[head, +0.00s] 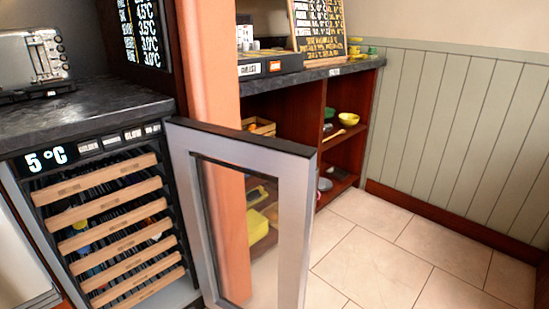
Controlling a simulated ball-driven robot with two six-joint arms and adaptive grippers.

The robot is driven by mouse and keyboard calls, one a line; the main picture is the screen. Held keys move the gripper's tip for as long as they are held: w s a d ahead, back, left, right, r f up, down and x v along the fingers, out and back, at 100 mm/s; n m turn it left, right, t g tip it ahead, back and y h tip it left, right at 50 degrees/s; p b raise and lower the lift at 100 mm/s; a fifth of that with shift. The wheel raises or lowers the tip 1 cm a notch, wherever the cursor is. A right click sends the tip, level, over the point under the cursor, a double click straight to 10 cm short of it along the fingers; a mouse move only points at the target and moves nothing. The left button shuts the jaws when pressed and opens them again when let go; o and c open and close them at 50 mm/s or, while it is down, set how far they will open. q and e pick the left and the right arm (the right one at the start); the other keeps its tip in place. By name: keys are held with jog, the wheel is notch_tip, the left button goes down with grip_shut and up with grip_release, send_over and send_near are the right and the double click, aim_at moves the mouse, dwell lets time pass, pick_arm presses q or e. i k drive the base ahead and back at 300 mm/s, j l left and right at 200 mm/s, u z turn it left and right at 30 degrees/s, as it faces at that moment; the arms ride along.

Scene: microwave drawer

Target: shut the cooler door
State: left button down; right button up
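The cooler (40,215) stands at the left under a dark counter, with a lit "5 °C" display and several wooden shelf fronts. Its glass door (293,225) has a silver-grey frame with a dark top edge. The door stands wide open, swung out to the right of the cooler. Its hinge side is by the cooler's right edge, and its lower part is cut off by the picture. The shelves inside are exposed. Neither of my grippers shows in the head view.
A toaster (34,58) sits on the dark counter (85,115). An orange-pink post (213,70) stands behind the door. Wooden shelves (345,140) with bowls are further back. Tiled floor (390,262) lies clear to the right, up to a green panelled wall (450,125).

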aim_at(294, 164)
jog(key=k+j+u, duration=0.1)
jog(key=k+u, duration=0.15)
jog(key=k, duration=0.4)
jog(key=u, duration=0.45)
jog(key=l+u, duration=0.1)
jog(key=u, duration=0.35)
jog(key=i+l+u, duration=0.1)
jog(key=u, duration=0.75)
jog(key=l+u, duration=0.1)
jog(key=u, duration=0.35)
jog(key=l, duration=0.55)
jog(key=k+l, duration=0.1)
jog(key=l, duration=0.5)
jog(key=l+u, duration=0.1)
jog(key=l, duration=0.45)
jog(key=k+l, duration=0.15)
jog(key=l, duration=0.45)
jog(key=k+l, duration=0.1)
jog(key=l, duration=1)
jog(key=k+l+u, duration=0.1)
jog(key=l, duration=0.5)
